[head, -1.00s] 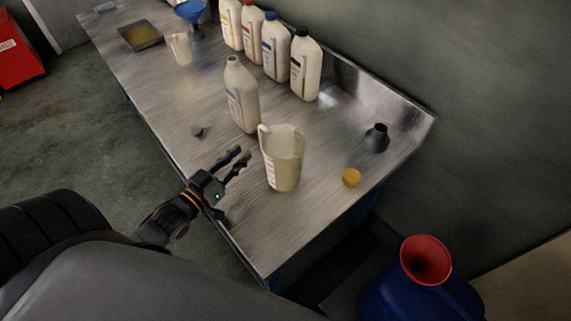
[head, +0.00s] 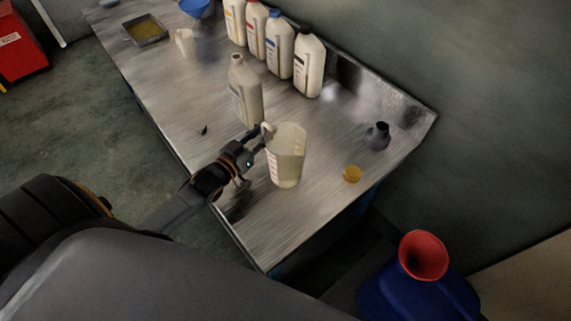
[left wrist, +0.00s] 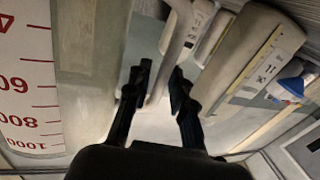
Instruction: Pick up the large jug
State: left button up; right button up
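The large jug (head: 286,157) is a translucent measuring jug with red markings, upright on the metal bench. Its handle is on its left side in the head view. My left gripper (head: 259,139) is at the handle. In the left wrist view the jug's wall (left wrist: 85,80) with red numbers fills the left side. There the fingers of my left gripper (left wrist: 160,78) are apart, with the handle (left wrist: 178,45) between them. I cannot tell whether they touch it. My right gripper is not in view.
An uncapped bottle (head: 245,92) stands just behind the jug, close to my left gripper. Several capped bottles (head: 309,65) line the wall. A dark funnel (head: 378,137) and a yellow cap (head: 352,174) are to the right. A smaller jug (head: 186,43) stands farther back.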

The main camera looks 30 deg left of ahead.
pick_arm(q)
grip_shut()
jog(key=shift+r, duration=0.2)
